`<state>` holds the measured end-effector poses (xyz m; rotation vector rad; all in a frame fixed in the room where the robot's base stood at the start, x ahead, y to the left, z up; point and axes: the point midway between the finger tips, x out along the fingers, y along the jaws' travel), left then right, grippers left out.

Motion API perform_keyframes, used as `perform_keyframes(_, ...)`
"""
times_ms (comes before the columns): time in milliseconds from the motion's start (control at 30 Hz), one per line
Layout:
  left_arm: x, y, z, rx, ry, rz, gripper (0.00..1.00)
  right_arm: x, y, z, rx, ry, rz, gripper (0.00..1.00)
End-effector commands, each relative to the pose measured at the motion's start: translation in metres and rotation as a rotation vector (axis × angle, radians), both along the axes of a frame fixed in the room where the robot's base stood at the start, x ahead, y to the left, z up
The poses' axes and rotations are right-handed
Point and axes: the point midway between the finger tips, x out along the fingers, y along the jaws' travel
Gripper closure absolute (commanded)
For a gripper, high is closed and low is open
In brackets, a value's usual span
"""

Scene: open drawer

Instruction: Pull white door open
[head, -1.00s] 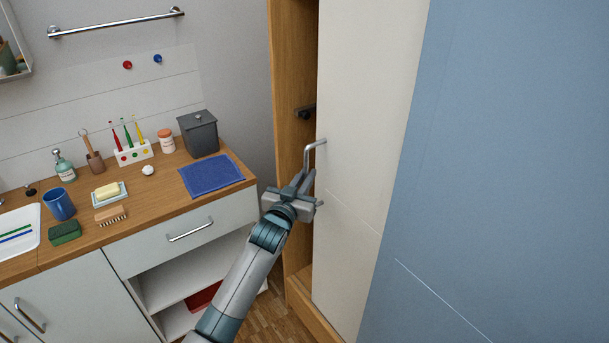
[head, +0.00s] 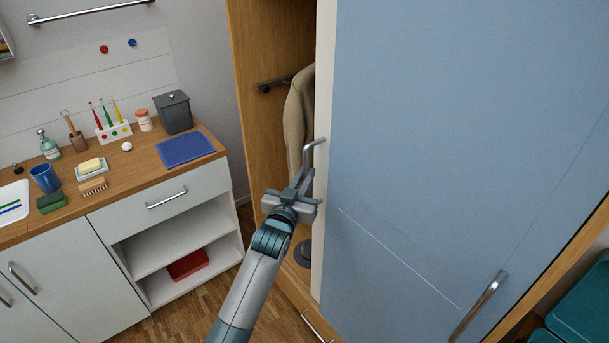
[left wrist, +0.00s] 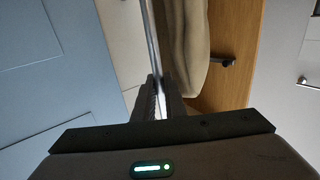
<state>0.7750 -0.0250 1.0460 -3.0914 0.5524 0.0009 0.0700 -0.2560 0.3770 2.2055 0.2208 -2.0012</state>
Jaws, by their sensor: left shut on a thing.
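The white door (head: 325,60) shows as a narrow upright strip at the left edge of the blue door panel; the rest of it is hidden behind that panel. Its metal bar handle (head: 314,145) stands at the strip's left side. My left gripper (head: 301,183) is shut on the lower part of this handle. In the left wrist view the fingers (left wrist: 159,98) close around the handle bar (left wrist: 151,45), which runs up between them. My right gripper is in neither view.
The blue door (head: 430,140) with its own handle (head: 478,307) fills the right. A wooden counter (head: 130,177) with toiletries stands left. Bare floor lies between counter and wardrobe.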

Motion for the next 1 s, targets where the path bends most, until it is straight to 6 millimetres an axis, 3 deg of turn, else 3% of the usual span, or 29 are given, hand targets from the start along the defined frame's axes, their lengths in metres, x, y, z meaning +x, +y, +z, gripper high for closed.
perform_keyframes(167, 0.0, 0.001, 0.0, 0.0, 0.0, 0.001, 1.0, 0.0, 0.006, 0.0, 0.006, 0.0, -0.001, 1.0)
perform_keyframes(200, 0.0, 0.001, 0.0, 0.0, 0.0, 0.001, 0.84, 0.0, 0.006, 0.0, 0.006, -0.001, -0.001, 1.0)
perform_keyframes(267, 0.0, 0.001, 0.0, 0.0, 0.0, 0.001, 0.71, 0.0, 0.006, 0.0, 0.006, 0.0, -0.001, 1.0)
perform_keyframes(733, -0.003, 0.002, 0.0, -0.001, -0.002, 0.0, 0.71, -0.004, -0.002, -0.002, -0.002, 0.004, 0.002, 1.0)
perform_keyframes(1000, -0.025, 0.009, -0.001, -0.001, -0.002, 0.0, 0.71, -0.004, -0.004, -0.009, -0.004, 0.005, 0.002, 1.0)
